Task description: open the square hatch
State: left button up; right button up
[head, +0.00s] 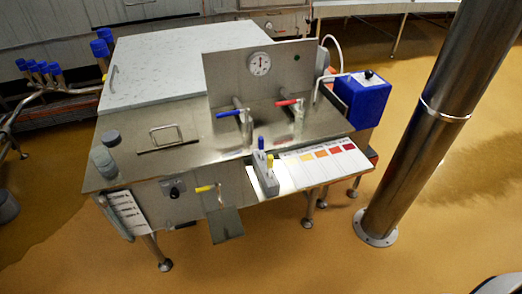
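A small metal hatch (160,146) with a raised bar handle (166,134) is set in the left part of the steel bench top (200,165). A dark line runs along its front edge, and it looks flat and closed. Behind it a large pale speckled panel (175,65) lies level, with a curved handle (114,78) at its left edge. I cannot tell for certain which of the two is the square hatch. Neither of my grippers is in view.
An upright panel with a gauge (260,64) and blue- and red-handled valves stands right of the hatch. Grey cylinders (104,160) stand to its left. A blue box (363,98) and a thick steel column (430,120) are at the right. Floor in front is clear.

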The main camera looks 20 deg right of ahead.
aim_at(164, 122)
jog(key=i+l, duration=0.15)
jog(key=i, duration=0.3)
jog(key=i+l, duration=0.15)
jog(key=i, duration=0.3)
